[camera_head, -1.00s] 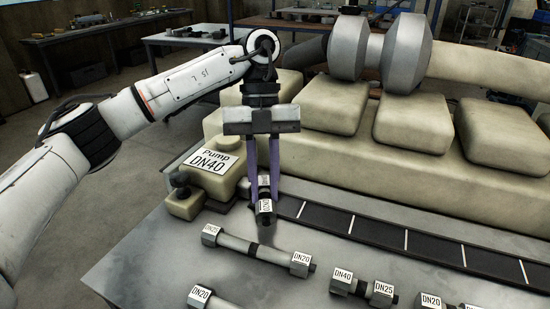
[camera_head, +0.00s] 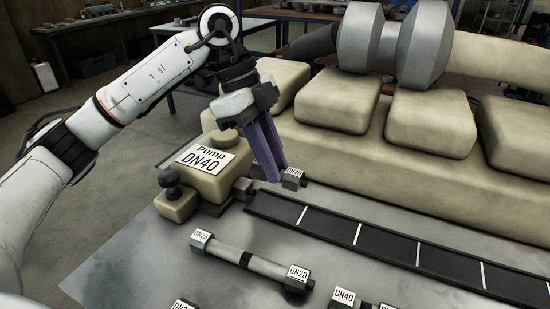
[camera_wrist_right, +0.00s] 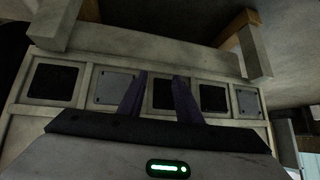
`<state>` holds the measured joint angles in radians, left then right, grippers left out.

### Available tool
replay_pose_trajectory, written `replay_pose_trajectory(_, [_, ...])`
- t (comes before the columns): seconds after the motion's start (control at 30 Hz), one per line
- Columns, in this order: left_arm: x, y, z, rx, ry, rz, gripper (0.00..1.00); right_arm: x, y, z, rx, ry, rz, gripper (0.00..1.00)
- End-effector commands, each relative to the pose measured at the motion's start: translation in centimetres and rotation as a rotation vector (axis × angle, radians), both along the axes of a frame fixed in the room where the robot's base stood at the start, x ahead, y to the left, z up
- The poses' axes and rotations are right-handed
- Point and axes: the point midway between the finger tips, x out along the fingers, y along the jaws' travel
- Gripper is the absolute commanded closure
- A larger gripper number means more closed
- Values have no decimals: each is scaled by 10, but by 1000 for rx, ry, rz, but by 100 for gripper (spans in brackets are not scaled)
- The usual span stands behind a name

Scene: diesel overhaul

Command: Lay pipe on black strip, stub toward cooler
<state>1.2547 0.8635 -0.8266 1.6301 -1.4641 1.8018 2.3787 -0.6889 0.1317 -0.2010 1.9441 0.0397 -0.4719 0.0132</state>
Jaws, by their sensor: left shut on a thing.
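My left gripper (camera_head: 274,178) points down with its purple fingers shut on a short grey pipe (camera_head: 293,178). The pipe's right end carries a white label that seems to read DN20. A grey hex fitting (camera_head: 241,187) shows left of the fingers; I cannot tell whether it is the pipe's other end or part of the pump. The black strip (camera_head: 385,245) with white cross lines runs along the table, starting just below and right of the held pipe. My right gripper (camera_wrist_right: 159,100) shows in the right wrist view with its fingers apart and empty. No cooler is clearly identifiable.
The beige pump labelled DN40 (camera_head: 208,165) stands left of the gripper. A beige block with raised pads (camera_head: 345,155) lies behind the strip. A loose pipe labelled DN25 and DN20 (camera_head: 250,262) lies in front, with other labelled parts (camera_head: 343,299) at the front edge.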

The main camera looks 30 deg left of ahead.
Motion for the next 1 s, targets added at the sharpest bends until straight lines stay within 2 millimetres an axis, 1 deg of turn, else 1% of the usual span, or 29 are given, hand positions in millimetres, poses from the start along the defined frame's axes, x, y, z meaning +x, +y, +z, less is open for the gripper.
replay_pose_trajectory(0.03, [0, 0, -6, -1, -1, -1, 100, -1, 1, -7, -1, 4, 2, 69])
replay_pose_trajectory(0.1, [0, 0, -11, -1, -1, -1, 100, 0, 2, -11, -1, 4, 5, 69])
replay_pose_trajectory(0.3, [0, 0, -25, -1, -2, 0, 100, 5, 8, -14, 6, -17, 14, 69])
replay_pose_trajectory(0.47, [0, 0, -36, -1, -2, 0, 100, 6, 11, -22, 5, -16, 19, 69])
replay_pose_trajectory(0.63, [0, 0, -46, -1, -1, 0, 100, 9, 12, -17, 8, -24, 20, 69])
replay_pose_trajectory(0.83, [0, 0, -59, 0, 0, 0, 100, 10, 12, -20, 10, -26, 19, 69])
replay_pose_trajectory(1.0, [0, 0, -64, -1, -1, -1, 100, 10, 12, -22, 11, -26, 18, 69])
